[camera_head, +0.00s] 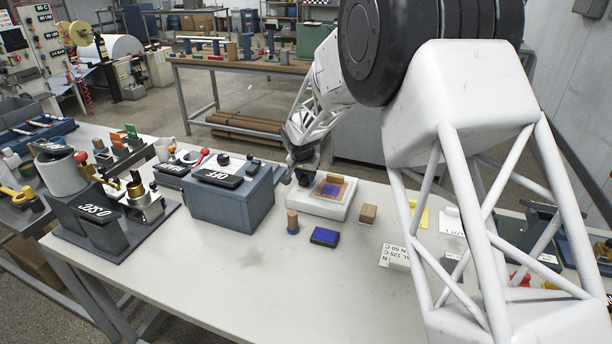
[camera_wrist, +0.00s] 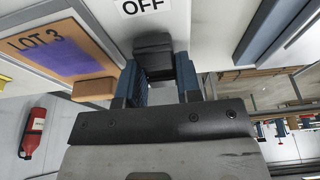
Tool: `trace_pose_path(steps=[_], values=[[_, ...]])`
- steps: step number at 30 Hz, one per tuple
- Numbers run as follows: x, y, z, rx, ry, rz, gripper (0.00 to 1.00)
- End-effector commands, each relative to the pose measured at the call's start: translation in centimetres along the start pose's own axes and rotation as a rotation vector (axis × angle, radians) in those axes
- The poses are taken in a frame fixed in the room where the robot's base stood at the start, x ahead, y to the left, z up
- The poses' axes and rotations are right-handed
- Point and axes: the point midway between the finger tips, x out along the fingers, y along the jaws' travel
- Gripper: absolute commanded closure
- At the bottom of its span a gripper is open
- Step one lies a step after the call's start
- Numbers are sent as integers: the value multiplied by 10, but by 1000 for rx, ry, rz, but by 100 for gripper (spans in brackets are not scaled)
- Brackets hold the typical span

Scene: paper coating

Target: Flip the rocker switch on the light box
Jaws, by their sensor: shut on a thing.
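The light box (camera_head: 315,207) is a low white box on the worktable; in the wrist view its white surface (camera_wrist: 110,18) carries an "OFF" label (camera_wrist: 142,5). A brown card with a purple patch lies on it (camera_head: 333,189), marked "LOT 3" in the wrist view (camera_wrist: 35,42). The black rocker switch (camera_wrist: 152,43) stands out beside the label. My gripper (camera_wrist: 155,75) has its blue fingers on both sides of the switch and is shut on it. In the head view my gripper (camera_head: 304,172) is at the box's back left corner, with the switch not clearly visible.
A blue-grey box (camera_head: 230,203) stands just left of the light box. A wooden stamp (camera_head: 292,221), a blue ink pad (camera_head: 324,237) and a small wooden block (camera_head: 368,213) stand close in front. The table's front middle is clear.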

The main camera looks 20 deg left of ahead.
Motion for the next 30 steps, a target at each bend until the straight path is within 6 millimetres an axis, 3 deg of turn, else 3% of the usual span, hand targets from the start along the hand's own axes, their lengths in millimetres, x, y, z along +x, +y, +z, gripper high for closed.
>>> trace_pose_path(steps=[10, 23, 24, 28, 30], values=[[-1, 1, 3, 0, 136, 0, 92], [-1, 1, 3, 1, 159, -2, 92], [-1, 1, 3, 1, 159, -2, 64], [-1, 0, 3, 1, 159, -2, 44], [-1, 0, 3, 1, 159, -2, 43]])
